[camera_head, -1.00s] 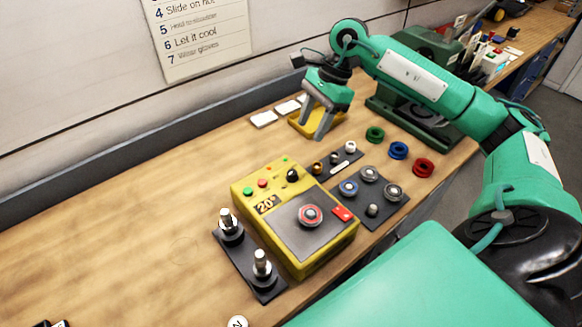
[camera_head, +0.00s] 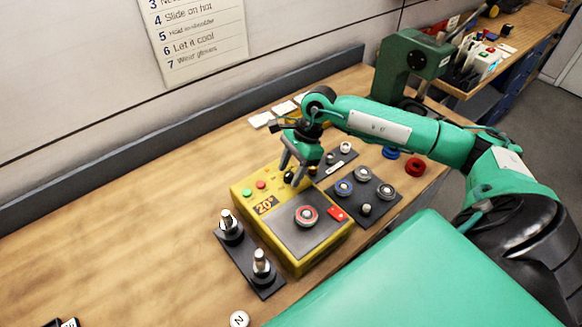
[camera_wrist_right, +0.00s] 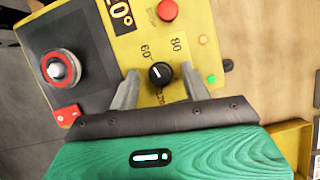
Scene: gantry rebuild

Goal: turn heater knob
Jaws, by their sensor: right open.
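The yellow heater (camera_head: 324,243) stands on the bench with a display reading 20°. Its black knob (camera_head: 289,177) is at the back corner of the top; in the right wrist view the knob (camera_wrist_right: 160,74) has a white pointer line and dial marks 60 and 80 around it. My right gripper (camera_head: 290,176) is over the knob, jaws open. In the right wrist view its two fingers (camera_wrist_right: 160,85) stand on either side of the knob with gaps; contact does not show. My left gripper is not in view.
A red switch (camera_head: 337,213) and a round plate with a red-ringed part (camera_head: 306,215) are on the heater. A black stand with two metal posts (camera_head: 247,257) is to the left. A dark parts tray (camera_head: 380,205) is at right.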

